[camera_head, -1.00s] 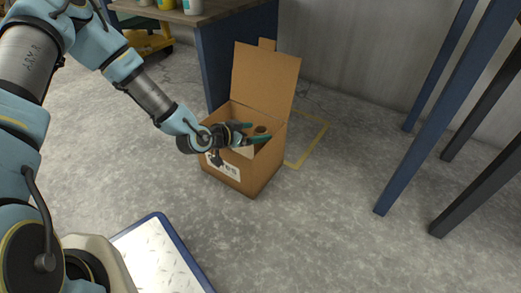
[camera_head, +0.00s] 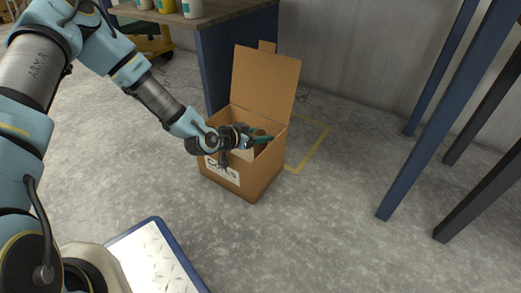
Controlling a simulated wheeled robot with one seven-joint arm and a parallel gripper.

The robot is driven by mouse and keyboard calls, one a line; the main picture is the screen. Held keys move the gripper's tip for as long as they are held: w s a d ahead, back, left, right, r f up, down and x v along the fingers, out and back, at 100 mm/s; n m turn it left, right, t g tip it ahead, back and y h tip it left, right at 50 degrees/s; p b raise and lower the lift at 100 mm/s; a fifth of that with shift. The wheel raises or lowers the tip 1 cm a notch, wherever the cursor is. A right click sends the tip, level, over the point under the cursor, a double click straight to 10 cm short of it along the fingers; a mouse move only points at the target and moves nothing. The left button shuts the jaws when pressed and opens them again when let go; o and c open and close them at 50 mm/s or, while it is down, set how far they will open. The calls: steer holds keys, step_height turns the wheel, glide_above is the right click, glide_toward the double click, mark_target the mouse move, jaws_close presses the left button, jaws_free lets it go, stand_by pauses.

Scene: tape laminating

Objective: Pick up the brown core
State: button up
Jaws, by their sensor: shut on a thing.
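An open cardboard box (camera_head: 262,178) stands on the floor in the middle of the head view, its flap raised at the back. The brown core (camera_head: 259,132) shows as a small brown bit at the box opening, mostly hidden by my gripper. My gripper (camera_head: 261,138) reaches into the top of the box from the left, its teal fingers shut on the core. The core is still within the box opening. The lower part of the core is hidden by the fingers and the box walls.
A workbench (camera_head: 225,25) with bottles on it stands behind the box. Blue legs (camera_head: 425,120) of another table stand at the right. A white-topped platform with a blue edge (camera_head: 165,240) is at the lower left.

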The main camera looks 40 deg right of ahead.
jaws_close()
